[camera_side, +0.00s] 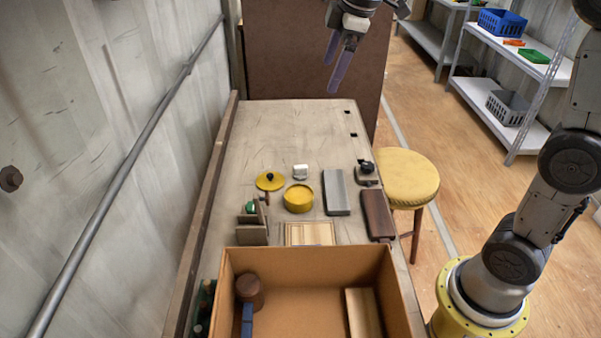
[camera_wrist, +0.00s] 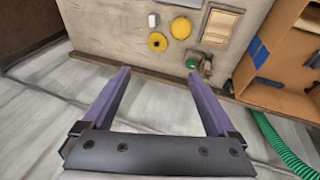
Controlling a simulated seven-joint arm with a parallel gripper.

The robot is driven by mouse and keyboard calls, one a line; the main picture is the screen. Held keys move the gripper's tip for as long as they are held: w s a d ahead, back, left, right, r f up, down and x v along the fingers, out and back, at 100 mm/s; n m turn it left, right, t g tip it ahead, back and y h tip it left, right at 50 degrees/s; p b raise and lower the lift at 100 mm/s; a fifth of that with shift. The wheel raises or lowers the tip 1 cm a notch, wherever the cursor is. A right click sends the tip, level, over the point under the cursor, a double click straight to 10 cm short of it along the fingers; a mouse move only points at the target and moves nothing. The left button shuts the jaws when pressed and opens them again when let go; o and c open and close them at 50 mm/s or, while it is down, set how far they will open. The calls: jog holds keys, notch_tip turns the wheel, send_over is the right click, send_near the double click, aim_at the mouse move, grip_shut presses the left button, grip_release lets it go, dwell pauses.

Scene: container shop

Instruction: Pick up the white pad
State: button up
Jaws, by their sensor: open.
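The white pad (camera_side: 300,171) is a small white block on the worktable (camera_side: 290,125), behind a round yellow dish (camera_side: 298,198) and to the right of a yellow lid (camera_side: 270,181). In the wrist view the white pad (camera_wrist: 152,20) shows near the top, just above the yellow lid (camera_wrist: 158,41) and left of the yellow dish (camera_wrist: 182,27). My gripper (camera_side: 334,76) is high above the far end of the table, well apart from the pad. In the wrist view my gripper (camera_wrist: 158,72) has its two purple fingers spread with nothing between them.
A grey block (camera_side: 336,192), a dark brown block (camera_side: 378,215) and a black-knobbed item (camera_side: 366,172) stand right of the dish. A cardboard box (camera_side: 235,262) holding a mallet (camera_side: 249,290) fills the near end. A wooden tray (camera_side: 310,233) lies before it. The table's far half is mostly clear.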

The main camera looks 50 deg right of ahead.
jog(key=w+d+f+n+g, duration=0.1)
jog(key=w+d+f, duration=0.2)
jog(key=w+f, duration=0.6)
jog(key=g, duration=0.3)
send_over(301, 166)
notch_tip(301, 166, down, 22)
jog(key=shift+r, duration=0.1)
jog(key=shift+a+f, duration=0.1)
jog(key=shift+f, duration=2.9)
jog(key=c, duration=1.4)
jog(key=shift+r, duration=0.15)
jog(key=shift+c, duration=0.2)
